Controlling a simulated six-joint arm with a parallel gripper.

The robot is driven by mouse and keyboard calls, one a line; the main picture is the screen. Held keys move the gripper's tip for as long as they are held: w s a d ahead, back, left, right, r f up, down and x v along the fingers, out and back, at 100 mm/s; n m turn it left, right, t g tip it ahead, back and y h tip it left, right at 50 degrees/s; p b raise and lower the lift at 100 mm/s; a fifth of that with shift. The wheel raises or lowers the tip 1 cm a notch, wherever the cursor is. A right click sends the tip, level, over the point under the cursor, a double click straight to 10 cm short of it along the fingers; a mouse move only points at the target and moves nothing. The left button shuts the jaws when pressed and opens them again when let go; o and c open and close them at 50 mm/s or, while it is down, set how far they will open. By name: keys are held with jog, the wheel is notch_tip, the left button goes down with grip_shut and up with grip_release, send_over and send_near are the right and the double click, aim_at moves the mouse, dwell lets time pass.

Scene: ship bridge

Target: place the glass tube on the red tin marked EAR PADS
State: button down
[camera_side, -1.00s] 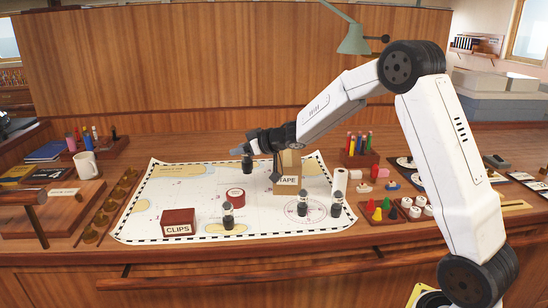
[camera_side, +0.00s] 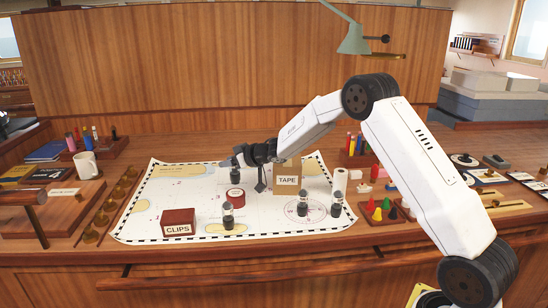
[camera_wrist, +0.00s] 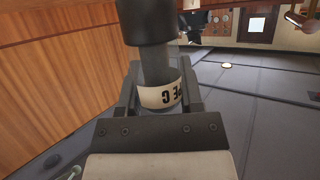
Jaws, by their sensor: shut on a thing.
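My gripper (camera_side: 238,161) is shut on a tube (camera_wrist: 155,65) with a dark cap and a white label band, partly legible as "PE G" and upside down in the wrist view. In the side view the held tube (camera_side: 236,176) hangs upright directly over the small round red tin (camera_side: 236,195). Its lower end is close to the tin's top; I cannot tell whether they touch. The tin stands on the chart, and its white label is too small to read. The tin is not seen in the wrist view.
A TAPE box (camera_side: 287,180) stands right of the tin. A red CLIPS box (camera_side: 178,222) and several small dark-and-clear bottles, one (camera_side: 228,214) in front of the tin, stand on the chart (camera_side: 150,205).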

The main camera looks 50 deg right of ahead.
jog(key=shift+w+f, duration=0.15)
jog(key=shift+f, duration=0.75)
jog(key=shift+w+f, duration=0.1)
jog(key=shift+f, duration=0.8)
jog(key=shift+f, duration=0.1)
jog(key=shift+c, duration=1.2)
grip_release()
jog(key=shift+d, duration=0.1)
jog(key=v, duration=1.2)
